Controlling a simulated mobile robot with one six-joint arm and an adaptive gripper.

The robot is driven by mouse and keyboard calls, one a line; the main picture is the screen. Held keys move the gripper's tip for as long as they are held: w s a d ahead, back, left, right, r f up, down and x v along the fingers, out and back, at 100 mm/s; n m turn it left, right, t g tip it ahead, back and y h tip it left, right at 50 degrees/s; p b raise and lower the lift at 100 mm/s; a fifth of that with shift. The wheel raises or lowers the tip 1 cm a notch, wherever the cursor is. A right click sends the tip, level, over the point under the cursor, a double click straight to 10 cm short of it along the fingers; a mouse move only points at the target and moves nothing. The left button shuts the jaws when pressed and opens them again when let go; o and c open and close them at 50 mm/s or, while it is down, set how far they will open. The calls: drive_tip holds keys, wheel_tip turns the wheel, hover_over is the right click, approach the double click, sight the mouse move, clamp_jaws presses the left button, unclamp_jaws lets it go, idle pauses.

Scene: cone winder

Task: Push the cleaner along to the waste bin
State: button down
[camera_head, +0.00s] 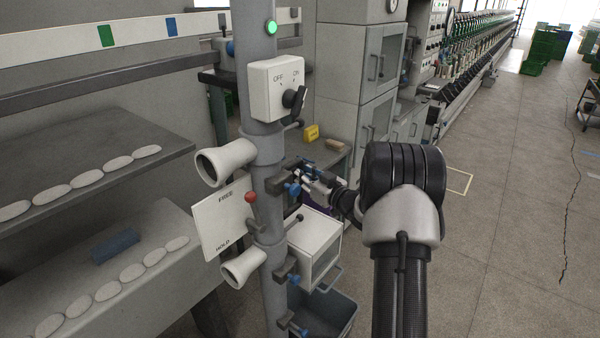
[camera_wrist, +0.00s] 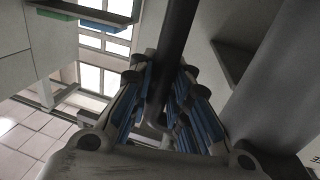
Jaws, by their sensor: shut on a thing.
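The cleaner shows as a tall grey column (camera_head: 274,215) with pale funnel nozzles, an OFF/ON switch box, a green light and a FREE/HOLD plate. The red knob (camera_head: 250,197) stands by the upper part of that plate, near FREE. My gripper (camera_head: 305,179) reaches in from the right, beside the column at mid height. In the wrist view it is shut on a dark bar (camera_wrist: 174,55), with blue finger pads on both sides. In the head view my fingers partly hide this bar. A dark open bin (camera_head: 347,328) stands low behind the column; its inside is partly hidden.
Shelves with pale oval pieces (camera_head: 83,180) and a blue block (camera_head: 115,246) stand at the left. A white box (camera_head: 316,244) is just right of the column. Grey cabinets (camera_head: 340,80) stand behind. The floor (camera_head: 500,230) at the right is mostly clear.

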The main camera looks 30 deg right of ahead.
drive_tip(key=shift+d+f, duration=0.15)
drive_tip(key=shift+d, duration=0.1)
drive_tip(key=c, duration=1.6)
unclamp_jaws()
drive_tip(key=shift+s+d, duration=0.1)
drive_tip(key=shift+d, duration=0.05)
drive_tip(key=shift+o, duration=0.6)
drive_tip(key=s+d, duration=0.1)
drive_tip(key=s, duration=1)
drive_tip(key=shift+s+d, duration=0.25)
drive_tip(key=shift+s, duration=0.15)
